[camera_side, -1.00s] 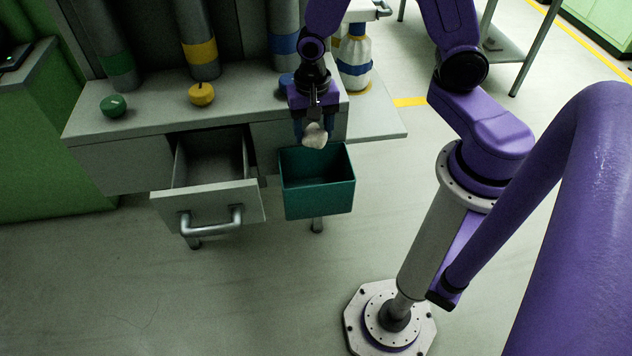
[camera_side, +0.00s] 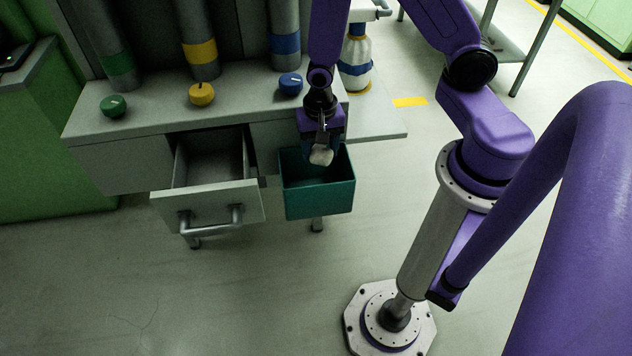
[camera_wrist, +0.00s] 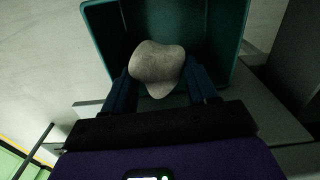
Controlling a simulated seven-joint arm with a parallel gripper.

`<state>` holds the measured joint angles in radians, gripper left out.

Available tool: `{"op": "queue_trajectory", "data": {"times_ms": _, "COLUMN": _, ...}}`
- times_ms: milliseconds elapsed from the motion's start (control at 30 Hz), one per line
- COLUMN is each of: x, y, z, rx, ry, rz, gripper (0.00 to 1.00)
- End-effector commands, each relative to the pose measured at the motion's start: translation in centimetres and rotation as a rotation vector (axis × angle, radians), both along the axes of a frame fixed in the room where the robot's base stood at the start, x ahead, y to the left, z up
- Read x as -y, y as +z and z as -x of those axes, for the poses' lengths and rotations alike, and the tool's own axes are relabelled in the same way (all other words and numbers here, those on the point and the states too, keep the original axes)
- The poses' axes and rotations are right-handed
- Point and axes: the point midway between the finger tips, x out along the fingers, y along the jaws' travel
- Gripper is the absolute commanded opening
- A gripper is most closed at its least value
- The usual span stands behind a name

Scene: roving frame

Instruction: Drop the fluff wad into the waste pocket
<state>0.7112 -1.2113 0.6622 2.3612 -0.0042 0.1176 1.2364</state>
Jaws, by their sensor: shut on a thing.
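The fluff wad (camera_side: 321,156) is a small pale grey-white lump. My gripper (camera_side: 320,150) is shut on it and holds it over the waste pocket. In the wrist view the wad (camera_wrist: 157,66) sits between the two dark blue fingers, with the pocket's inside behind it. The waste pocket (camera_side: 320,201) is a teal open-topped box at the right end of the bench front. Its rim and walls (camera_wrist: 232,40) also show in the wrist view. How far the wad is above or below the rim is hard to tell.
An open empty drawer (camera_side: 207,202) juts out left of the pocket. The grey bench (camera_side: 150,117) carries green, yellow and blue knobs (camera_side: 202,94). A white bottle (camera_side: 355,62) stands behind my gripper on the right.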

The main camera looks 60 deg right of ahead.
Motion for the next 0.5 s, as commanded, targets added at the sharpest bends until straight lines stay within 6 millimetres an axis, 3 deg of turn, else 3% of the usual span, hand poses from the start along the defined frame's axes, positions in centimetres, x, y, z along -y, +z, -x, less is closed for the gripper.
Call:
{"op": "queue_trajectory", "data": {"times_ms": 233, "x": 0.01, "y": -0.07, "z": -0.01, "rx": 0.000, "ry": 0.000, "rz": 0.000, "gripper": 0.29}}
{"op": "queue_trajectory", "data": {"times_ms": 267, "x": 0.01, "y": -0.07, "z": -0.01, "rx": 0.000, "ry": 0.000, "rz": 0.000, "gripper": 0.61}}
{"op": "queue_trajectory", "data": {"times_ms": 333, "x": 0.01, "y": -0.07, "z": -0.01, "rx": 0.000, "ry": -0.001, "rz": 0.000, "gripper": 0.83}}
{"op": "queue_trajectory", "data": {"times_ms": 367, "x": 0.01, "y": -0.07, "z": -0.01, "rx": 0.000, "ry": -0.001, "rz": 0.000, "gripper": 0.87}}
{"op": "queue_trajectory", "data": {"times_ms": 500, "x": 0.01, "y": -0.06, "z": 0.00, "rx": 0.000, "ry": -0.001, "rz": 0.000, "gripper": 0.87}}
